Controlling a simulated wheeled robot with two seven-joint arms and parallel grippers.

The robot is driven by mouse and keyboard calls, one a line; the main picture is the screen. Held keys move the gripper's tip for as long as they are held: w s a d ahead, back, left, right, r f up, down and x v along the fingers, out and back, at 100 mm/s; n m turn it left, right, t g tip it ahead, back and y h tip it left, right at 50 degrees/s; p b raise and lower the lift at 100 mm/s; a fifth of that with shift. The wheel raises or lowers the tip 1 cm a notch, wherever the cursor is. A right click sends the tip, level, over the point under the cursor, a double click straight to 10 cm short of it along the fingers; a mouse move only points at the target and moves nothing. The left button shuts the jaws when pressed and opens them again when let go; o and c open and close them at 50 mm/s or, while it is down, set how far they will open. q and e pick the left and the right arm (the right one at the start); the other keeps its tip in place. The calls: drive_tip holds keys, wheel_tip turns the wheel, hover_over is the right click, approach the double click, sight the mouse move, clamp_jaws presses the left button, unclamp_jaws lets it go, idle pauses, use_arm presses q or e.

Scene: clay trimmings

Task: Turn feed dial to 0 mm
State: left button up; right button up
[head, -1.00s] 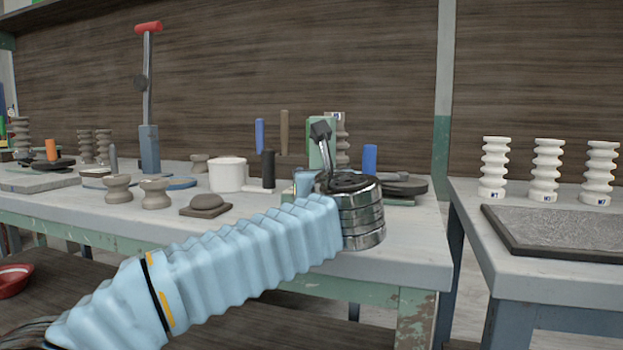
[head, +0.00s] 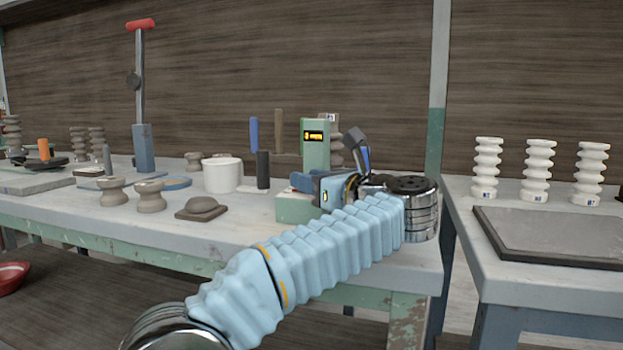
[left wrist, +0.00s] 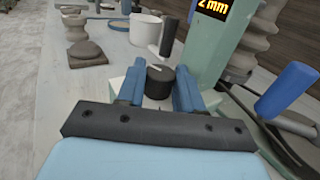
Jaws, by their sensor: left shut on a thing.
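The green post machine (head: 315,150) stands on the workbench and also shows in the left wrist view (left wrist: 213,45). Its display (left wrist: 213,8) reads 2 mm there; in the head view the display (head: 314,136) is too small to read surely. The feed dial (left wrist: 160,82), a dark round knob with a pale mark, sits between the fingers at the foot of the post. My left gripper (left wrist: 158,90) is shut on the dial, a blue finger on either side. In the head view my left gripper (head: 308,183) reaches the machine's base and hides the dial. My right gripper is not in view.
A white tub (head: 222,175), a clay piece on a board (head: 206,206) and several clay spools stand to the left. A second table (head: 560,275) on the right holds white ribbed pieces and a tray.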

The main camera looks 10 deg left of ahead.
use_arm(q)
drive_tip(key=o, duration=1)
drive_tip(key=shift+o, duration=0.2)
drive_tip(key=v, duration=1.3)
drive_tip(key=shift+s+d, duration=0.2)
drive_tip(key=shift+d, duration=0.15)
